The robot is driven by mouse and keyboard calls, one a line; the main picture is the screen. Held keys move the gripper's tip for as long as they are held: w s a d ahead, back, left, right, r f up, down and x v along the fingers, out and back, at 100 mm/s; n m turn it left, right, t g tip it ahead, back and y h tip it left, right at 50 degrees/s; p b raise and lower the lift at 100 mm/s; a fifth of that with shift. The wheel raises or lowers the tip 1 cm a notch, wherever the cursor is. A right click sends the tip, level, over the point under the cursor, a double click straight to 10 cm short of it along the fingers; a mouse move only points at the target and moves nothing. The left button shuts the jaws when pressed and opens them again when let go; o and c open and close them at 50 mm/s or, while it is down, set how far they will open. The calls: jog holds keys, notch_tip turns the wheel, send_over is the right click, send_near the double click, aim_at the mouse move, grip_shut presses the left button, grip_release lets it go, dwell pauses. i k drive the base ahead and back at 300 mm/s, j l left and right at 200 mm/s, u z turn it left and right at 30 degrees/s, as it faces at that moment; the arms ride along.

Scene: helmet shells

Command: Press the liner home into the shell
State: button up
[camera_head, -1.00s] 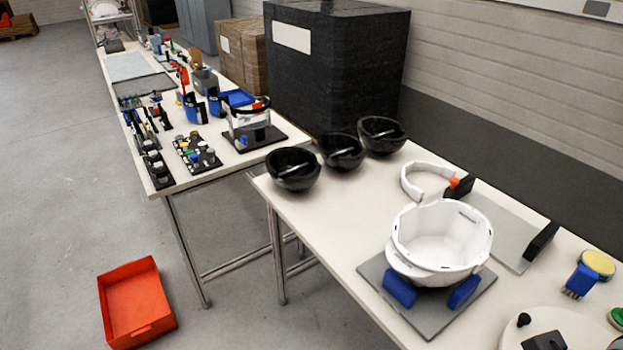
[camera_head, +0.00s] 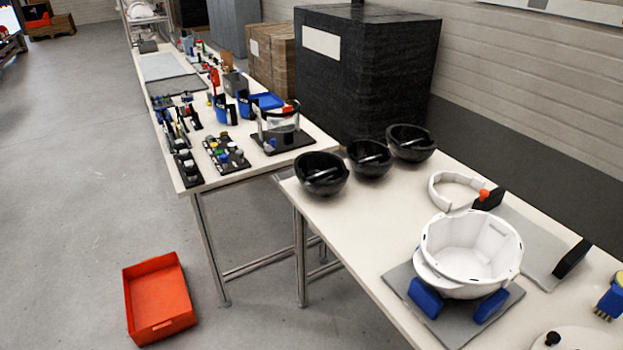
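A white helmet shell (camera_head: 440,277) sits open side up on a grey plate with blue blocks (camera_head: 425,298) near the front of the closer table. A white, faceted bowl-like inner part (camera_head: 470,248), perhaps the liner, shows inside it; I cannot tell how deep it sits. A white curved band (camera_head: 436,193) with an orange piece lies behind it, beside a black block. My gripper is not in view.
Three black shells (camera_head: 322,174) stand along the closer table's (camera_head: 362,238) far end. A second table beyond holds fixtures and small parts. A red bin (camera_head: 160,297) stands on the floor at left. A large black-wrapped stack (camera_head: 368,75) stands behind the tables.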

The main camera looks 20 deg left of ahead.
aim_at(470, 254)
jog(key=j+u, duration=0.3)
jog(key=j, duration=0.4)
jog(key=j+u, duration=0.25)
jog(key=j, duration=0.4)
jog(key=i+j+u, duration=0.3)
jog(key=i, duration=0.15)
jog(key=i+j+u, duration=0.25)
jog(key=i, duration=0.25)
jog(key=i+u, duration=0.3)
jog(key=i, duration=0.2)
jog(key=i+l+u, duration=0.45)
jog(key=i+l, duration=0.25)
